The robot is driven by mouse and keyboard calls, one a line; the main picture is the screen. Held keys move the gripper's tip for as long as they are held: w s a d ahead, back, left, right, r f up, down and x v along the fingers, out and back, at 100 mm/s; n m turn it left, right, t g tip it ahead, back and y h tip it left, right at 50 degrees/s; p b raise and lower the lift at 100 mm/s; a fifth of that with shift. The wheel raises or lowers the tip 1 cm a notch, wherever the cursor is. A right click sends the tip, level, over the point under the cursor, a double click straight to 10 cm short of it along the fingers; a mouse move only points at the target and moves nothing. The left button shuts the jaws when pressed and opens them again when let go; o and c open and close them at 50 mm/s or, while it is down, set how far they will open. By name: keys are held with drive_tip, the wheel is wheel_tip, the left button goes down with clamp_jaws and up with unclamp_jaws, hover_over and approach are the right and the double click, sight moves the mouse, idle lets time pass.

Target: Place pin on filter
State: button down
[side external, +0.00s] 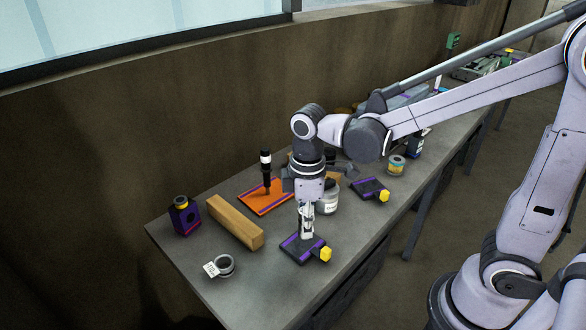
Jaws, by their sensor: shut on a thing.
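My gripper (306,234) points straight down over a flat black and purple plate with a yellow knob (291,246) near the front edge of the bench. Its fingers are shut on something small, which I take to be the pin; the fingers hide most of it. Whether it touches the plate I cannot tell. Which thing is the filter is not clear. A clear jar with a pale label (328,200) stands just behind my gripper.

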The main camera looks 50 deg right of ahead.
drive_tip(key=w+d+r+m, duration=0.2)
drive_tip(key=d+m, duration=0.2)
drive_tip(key=d, duration=0.9)
drive_tip(key=w+d+r+m, duration=0.2)
drive_tip(key=w+d+m, duration=0.15)
drive_tip(key=d, duration=1.05)
drive_tip(key=s+d+r+m, duration=0.1)
drive_tip(key=s+d+m, duration=0.2)
drive_tip(key=s+d, duration=0.35)
drive_tip(key=s+d+m, duration=0.2)
drive_tip(key=s+d, duration=0.1)
drive_tip(key=d, duration=0.7)
drive_tip(key=s+d+r+m, duration=0.1)
drive_tip(key=s+d+m, duration=0.2)
drive_tip(key=s+d, duration=0.35)
hover_over(398, 159)
wheel_tip(398, 159, down, 7)
drive_tip(key=shift+a+r, duration=0.1)
drive_tip(key=shift+f, duration=2.1)
drive_tip(key=shift+f, duration=0.1)
drive_tip(key=c, duration=1.1)
unclamp_jaws()
